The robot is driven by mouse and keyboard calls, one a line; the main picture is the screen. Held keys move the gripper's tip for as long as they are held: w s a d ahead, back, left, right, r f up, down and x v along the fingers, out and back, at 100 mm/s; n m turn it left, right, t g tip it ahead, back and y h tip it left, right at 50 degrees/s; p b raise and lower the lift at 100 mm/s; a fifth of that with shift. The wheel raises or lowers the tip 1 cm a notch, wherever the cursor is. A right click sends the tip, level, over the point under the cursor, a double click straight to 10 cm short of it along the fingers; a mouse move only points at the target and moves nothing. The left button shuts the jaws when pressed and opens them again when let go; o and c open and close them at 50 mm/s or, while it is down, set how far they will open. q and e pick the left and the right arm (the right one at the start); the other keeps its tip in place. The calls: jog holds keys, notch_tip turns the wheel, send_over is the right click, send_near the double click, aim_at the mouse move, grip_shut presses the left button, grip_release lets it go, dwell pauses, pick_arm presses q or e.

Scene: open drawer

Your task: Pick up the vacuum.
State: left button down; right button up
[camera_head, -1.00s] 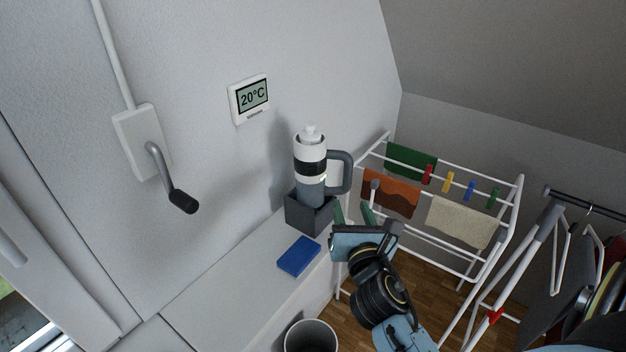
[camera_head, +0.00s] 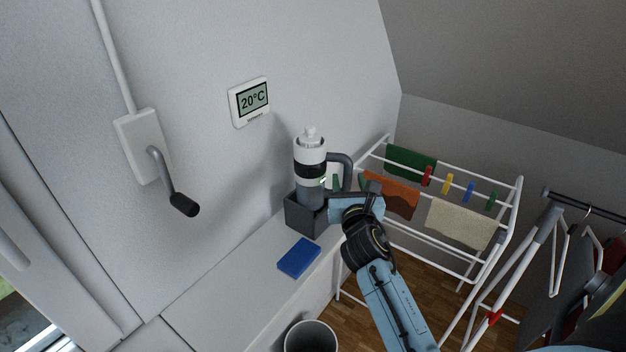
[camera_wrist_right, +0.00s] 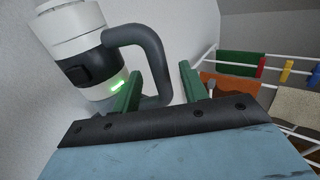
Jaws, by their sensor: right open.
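The vacuum (camera_head: 310,172) is a white, black and grey upright cylinder with a grey loop handle on its right side. It stands in a dark grey holder (camera_head: 304,216) on the white ledge. My right gripper (camera_head: 342,182) is open at the lower part of the handle. In the right wrist view its green fingers (camera_wrist_right: 158,88) point up, with the handle (camera_wrist_right: 152,58) reaching down near and between them. The left finger overlaps the vacuum body (camera_wrist_right: 82,60) in that view; I cannot tell whether they touch. My left gripper is not in view.
A blue flat block (camera_head: 299,258) lies on the ledge (camera_head: 245,295) before the holder. A drying rack (camera_head: 480,265) with cloths and pegs stands to the right. A bin (camera_head: 311,338) is below. A crank handle (camera_head: 170,183) sticks out from the wall.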

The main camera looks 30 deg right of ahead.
jog(key=shift+x, duration=1.45)
jog(key=shift+s, duration=0.1)
grip_shut()
jog(key=shift+r, duration=0.15)
notch_tip(320, 180, up, 11)
jog(key=p, duration=0.3)
jog(key=shift+p, duration=0.4)
notch_tip(320, 180, up, 10)
jog(key=p, duration=0.7)
